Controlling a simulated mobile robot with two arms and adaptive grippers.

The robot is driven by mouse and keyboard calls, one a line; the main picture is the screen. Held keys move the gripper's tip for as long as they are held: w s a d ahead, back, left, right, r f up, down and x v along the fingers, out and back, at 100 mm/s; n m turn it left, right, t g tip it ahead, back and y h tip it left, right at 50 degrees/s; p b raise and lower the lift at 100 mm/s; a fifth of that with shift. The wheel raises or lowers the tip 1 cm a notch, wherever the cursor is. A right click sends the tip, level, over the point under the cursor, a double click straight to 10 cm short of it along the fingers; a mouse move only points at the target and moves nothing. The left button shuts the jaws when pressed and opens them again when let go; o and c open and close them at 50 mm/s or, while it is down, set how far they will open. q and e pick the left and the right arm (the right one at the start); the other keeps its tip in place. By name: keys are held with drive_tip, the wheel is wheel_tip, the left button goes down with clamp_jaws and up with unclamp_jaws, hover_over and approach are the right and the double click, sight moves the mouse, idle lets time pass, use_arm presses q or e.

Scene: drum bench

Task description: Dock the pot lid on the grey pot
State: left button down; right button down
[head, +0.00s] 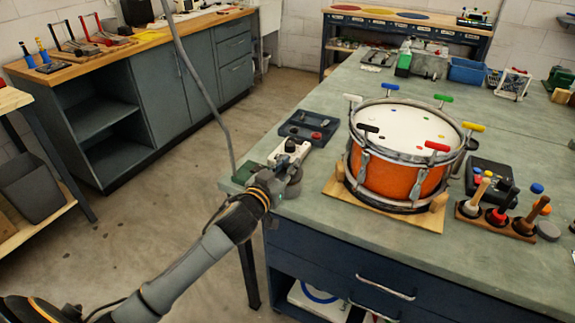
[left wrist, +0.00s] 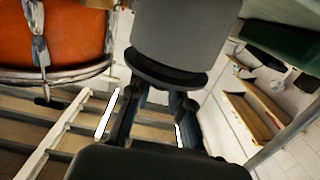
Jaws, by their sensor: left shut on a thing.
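My left gripper (head: 277,180) is at the near left corner of the bench. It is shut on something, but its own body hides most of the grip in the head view. A small grey round thing (head: 293,188) shows beside the fingers, low at the bench corner. In the left wrist view a large grey cylinder (left wrist: 182,38) with a darker curved lip fills the upper middle, in front of the left gripper's fingers (left wrist: 150,125). I cannot tell where the pot lid ends and the grey pot begins. My right gripper is not in view.
An orange drum (head: 385,178) on a wooden board stands to the right. A dark tray (head: 308,128) lies behind the gripper. A wooden holder (head: 495,222) with several handled tools and a grey puck (head: 547,230) are at the right. The bench front between is clear.

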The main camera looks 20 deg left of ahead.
sight(285, 171)
use_arm(q)
drive_tip(key=shift+f, duration=0.6)
idle(0.5)
drive_tip(key=c, duration=1.5)
unclamp_jaws()
drive_tip(key=shift+s+a+r+p, duration=0.15)
drive_tip(key=shift+s+p, duration=0.45)
drive_tip(key=shift+s, duration=2)
drive_tip(key=shift+s+r+p, duration=0.2)
drive_tip(key=shift+s+p, duration=0.45)
drive_tip(key=shift+s, duration=2.3)
